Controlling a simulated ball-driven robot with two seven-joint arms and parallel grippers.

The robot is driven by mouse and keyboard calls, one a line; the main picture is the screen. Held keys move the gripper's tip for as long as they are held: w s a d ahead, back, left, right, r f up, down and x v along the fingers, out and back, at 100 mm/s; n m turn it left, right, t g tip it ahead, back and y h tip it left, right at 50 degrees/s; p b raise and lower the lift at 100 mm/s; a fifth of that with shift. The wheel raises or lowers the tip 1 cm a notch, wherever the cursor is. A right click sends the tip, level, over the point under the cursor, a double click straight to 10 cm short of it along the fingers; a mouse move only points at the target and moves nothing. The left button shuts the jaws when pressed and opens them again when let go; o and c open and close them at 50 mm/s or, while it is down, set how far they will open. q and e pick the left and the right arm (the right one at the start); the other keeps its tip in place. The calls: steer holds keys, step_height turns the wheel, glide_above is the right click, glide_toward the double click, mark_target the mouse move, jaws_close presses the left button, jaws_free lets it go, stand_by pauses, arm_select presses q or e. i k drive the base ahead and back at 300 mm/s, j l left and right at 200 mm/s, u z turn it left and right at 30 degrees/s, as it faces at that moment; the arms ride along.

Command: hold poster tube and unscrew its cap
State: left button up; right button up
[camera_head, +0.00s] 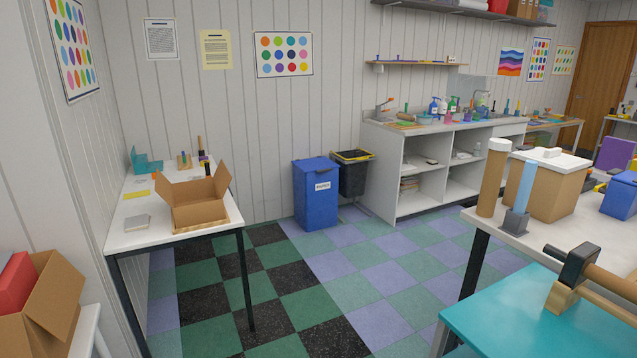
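A tall brown poster tube (491,184) stands upright near the left corner of the white table (560,243) at the right. Its pale cap (499,145) sits on the top end. Neither of my grippers shows in the head view, and nothing is seen holding the tube.
Right beside the tube are a light blue upright piece in a dark grey base (516,220) and a cardboard box with a white top (548,187). The checkered floor (300,285) between the tables is clear.

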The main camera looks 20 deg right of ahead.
mark_target(495, 165)
steer(key=i+z, duration=0.2)
steer(key=i, duration=0.3)
steer(key=i+z, duration=0.2)
steer(key=i, duration=0.25)
steer(key=i+j+z, duration=0.2)
steer(key=i, duration=0.3)
steer(key=i+j+z, duration=0.2)
steer(key=i, duration=0.25)
